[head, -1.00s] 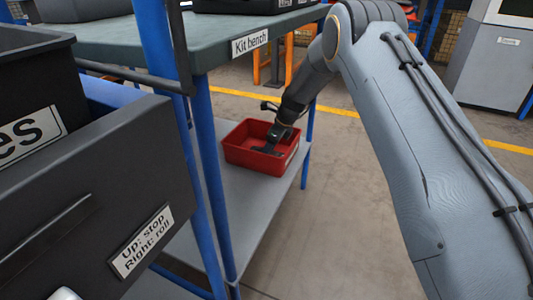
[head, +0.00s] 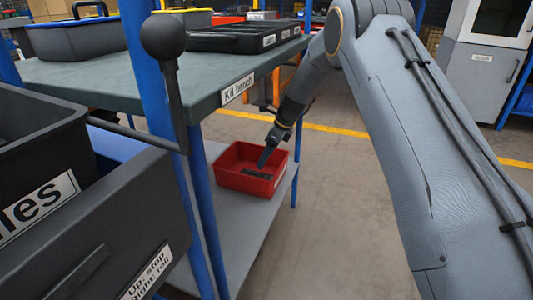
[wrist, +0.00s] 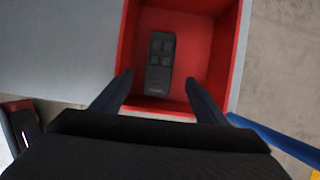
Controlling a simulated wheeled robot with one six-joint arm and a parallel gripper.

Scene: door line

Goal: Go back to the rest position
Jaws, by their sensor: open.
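My gripper (head: 264,158) is above the near rim of a red bin (head: 235,180) on the lower shelf of the kit bench. In the wrist view my gripper (wrist: 157,85) has its two fingers spread wide with nothing between them at their own height. A dark remote-like object with several buttons (wrist: 160,62) lies flat on the floor of the red bin, below and beyond the fingertips. In the head view the same dark object (head: 257,174) shows partly, beside the finger.
The kit bench's top (head: 130,85) stands over the shelf, with black trays (head: 245,36) on it. Blue bench posts (head: 205,205) are close to the bin. A dark box with a lever (head: 90,220) fills the near left. Open floor (head: 345,200) lies right of the bench.

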